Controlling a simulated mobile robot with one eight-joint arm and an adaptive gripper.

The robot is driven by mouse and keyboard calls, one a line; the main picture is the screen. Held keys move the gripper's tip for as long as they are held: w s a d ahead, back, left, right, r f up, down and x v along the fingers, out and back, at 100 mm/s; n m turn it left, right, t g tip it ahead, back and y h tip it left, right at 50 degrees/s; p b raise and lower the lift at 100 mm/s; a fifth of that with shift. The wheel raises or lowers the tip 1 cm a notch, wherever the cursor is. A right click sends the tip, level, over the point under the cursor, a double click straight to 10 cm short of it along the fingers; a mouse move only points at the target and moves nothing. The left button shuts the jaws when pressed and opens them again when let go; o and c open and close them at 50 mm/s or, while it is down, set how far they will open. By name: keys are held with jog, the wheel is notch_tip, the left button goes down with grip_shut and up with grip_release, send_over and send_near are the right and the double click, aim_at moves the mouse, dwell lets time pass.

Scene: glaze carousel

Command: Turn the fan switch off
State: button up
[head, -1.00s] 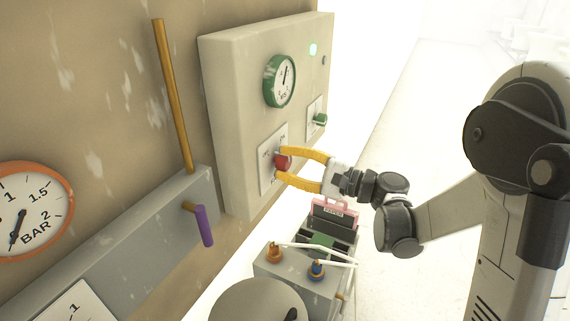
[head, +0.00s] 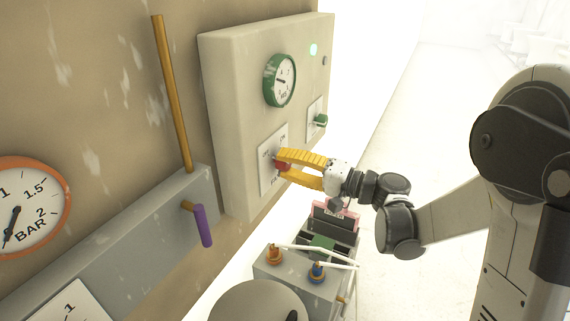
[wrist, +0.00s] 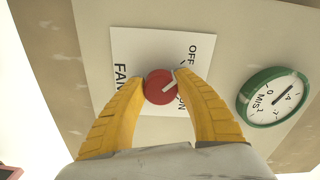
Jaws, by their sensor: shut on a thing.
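The fan switch is a red round knob (wrist: 156,90) with a white pointer line, on a white plate (wrist: 123,45) marked FAN, OFF and ON. In the wrist view the pointer line aims right and slightly up, roughly between the OFF and ON words. My gripper (wrist: 160,86) has its yellow fingers closed on the two sides of the knob. In the head view my gripper (head: 281,162) reaches the plate (head: 266,181) from the right, and its fingers hide much of the red knob (head: 283,167).
A green-rimmed gauge (head: 280,80) sits above on the cream panel box (head: 230,110). A green knob (head: 320,120) is to the right. A purple-handled lever (head: 203,226) juts out at left. A grey unit with orange and blue fittings (head: 285,288) stands below my gripper.

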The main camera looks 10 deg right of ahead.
dwell(0.5)
jog(key=o, duration=1.2)
jog(key=v, duration=1.2)
